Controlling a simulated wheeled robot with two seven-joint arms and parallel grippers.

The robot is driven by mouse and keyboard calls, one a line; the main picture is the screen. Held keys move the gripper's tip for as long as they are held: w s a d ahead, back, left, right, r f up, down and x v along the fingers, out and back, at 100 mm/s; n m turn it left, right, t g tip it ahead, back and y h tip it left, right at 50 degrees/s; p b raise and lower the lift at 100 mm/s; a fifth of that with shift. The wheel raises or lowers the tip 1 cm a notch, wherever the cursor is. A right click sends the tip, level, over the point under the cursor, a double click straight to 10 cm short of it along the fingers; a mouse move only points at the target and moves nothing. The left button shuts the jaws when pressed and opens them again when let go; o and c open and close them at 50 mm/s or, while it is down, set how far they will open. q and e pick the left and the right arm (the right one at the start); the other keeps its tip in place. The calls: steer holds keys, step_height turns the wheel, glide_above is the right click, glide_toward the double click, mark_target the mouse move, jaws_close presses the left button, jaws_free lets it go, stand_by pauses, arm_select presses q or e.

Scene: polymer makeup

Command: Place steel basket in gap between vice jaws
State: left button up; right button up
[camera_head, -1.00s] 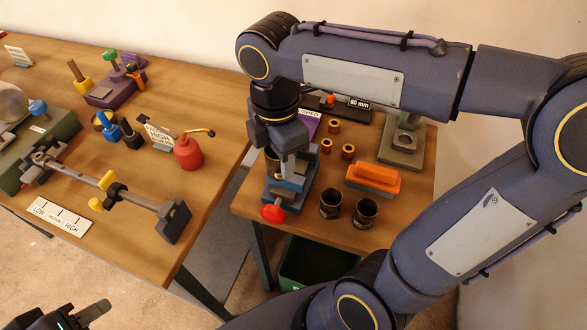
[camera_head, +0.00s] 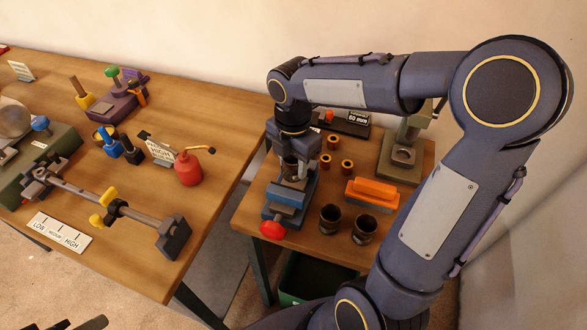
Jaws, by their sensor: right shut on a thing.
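The blue vice (camera_head: 286,196) stands at the front left of the right-hand table, with its red handle (camera_head: 272,230) toward me. My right gripper (camera_head: 292,170) points down over the vice's back part. It is shut on a small grey metal piece, which I take for the steel basket; the fingers and wrist partly hide it. I cannot tell whether it sits in the gap between the jaws or just above it. Two dark steel cups (camera_head: 329,220) (camera_head: 364,229) stand right of the vice. Only the tips of my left gripper (camera_head: 80,325) show at the bottom left edge.
An orange block (camera_head: 372,193) lies right of the vice, with several copper-coloured rings (camera_head: 332,142) behind it. A grey press stand (camera_head: 404,155) is at the back right. A green bin (camera_head: 305,278) is below the table. The left table (camera_head: 140,265) holds a red oil can (camera_head: 188,168) and tools.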

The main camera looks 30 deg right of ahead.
mark_target(294, 172)
steer(key=shift+w+d+f, duration=0.1)
steer(key=shift+w+f, duration=0.05)
steer(key=shift+f, duration=0.15)
steer(key=shift+w+d+f, duration=0.1)
steer(key=shift+w+f, duration=0.05)
steer(key=shift+f, duration=0.75)
steer(key=shift+w+d+f, duration=0.1)
steer(key=shift+f, duration=0.8)
steer(key=shift+f, duration=0.2)
steer(key=o, duration=0.7)
